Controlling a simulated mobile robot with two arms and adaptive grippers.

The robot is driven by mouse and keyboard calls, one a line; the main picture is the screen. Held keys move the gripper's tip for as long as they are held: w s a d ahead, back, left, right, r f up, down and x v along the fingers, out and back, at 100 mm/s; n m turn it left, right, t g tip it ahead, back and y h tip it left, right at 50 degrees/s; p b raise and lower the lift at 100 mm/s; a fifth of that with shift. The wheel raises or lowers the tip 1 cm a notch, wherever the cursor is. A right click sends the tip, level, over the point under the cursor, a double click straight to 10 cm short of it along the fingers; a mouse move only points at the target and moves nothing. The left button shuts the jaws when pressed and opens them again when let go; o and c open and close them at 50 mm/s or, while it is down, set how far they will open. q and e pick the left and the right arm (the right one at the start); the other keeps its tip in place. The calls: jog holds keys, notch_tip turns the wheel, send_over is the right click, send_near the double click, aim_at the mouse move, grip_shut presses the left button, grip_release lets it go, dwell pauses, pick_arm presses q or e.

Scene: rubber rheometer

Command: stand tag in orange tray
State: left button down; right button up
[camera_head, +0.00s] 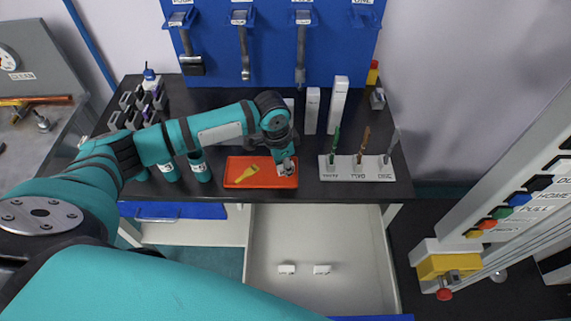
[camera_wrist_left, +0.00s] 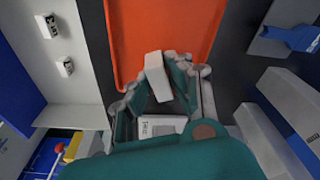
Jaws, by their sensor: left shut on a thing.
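The orange tray (camera_head: 262,184) lies on the black bench top in the head view. My left gripper (camera_head: 286,164) is over its right part, shut on a small white tag (camera_wrist_left: 157,76). In the left wrist view, the tag sits tilted between the fingertips of the left gripper (camera_wrist_left: 158,82), in front of the orange tray (camera_wrist_left: 160,28), near its edge. Whether the tag touches the tray floor is unclear. Two more white tags (camera_head: 287,268) (camera_head: 321,269) are in the open drawer. My right gripper is not in view.
A yellow tool (camera_head: 246,173) lies in the tray's left part. A white rack (camera_head: 358,173) with several upright tools stands right of it. Tall white boxes (camera_head: 338,103) stand behind. Teal bottles (camera_head: 200,168) stand left. The open drawer (camera_head: 318,240) juts out in front.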

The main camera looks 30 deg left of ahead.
aim_at(279, 168)
pick_arm(q)
jog(key=shift+f, duration=0.15)
jog(key=c, duration=1.2)
grip_release()
jog(key=r, duration=0.4)
jog(key=s+r, duration=0.1)
jog(key=r, duration=0.3)
jog(key=a+r+b, duration=0.1)
jog(key=r, duration=0.3)
jog(key=shift+s+a+r, duration=0.1)
jog(key=shift+s+r, duration=0.05)
jog(key=shift+s, duration=0.05)
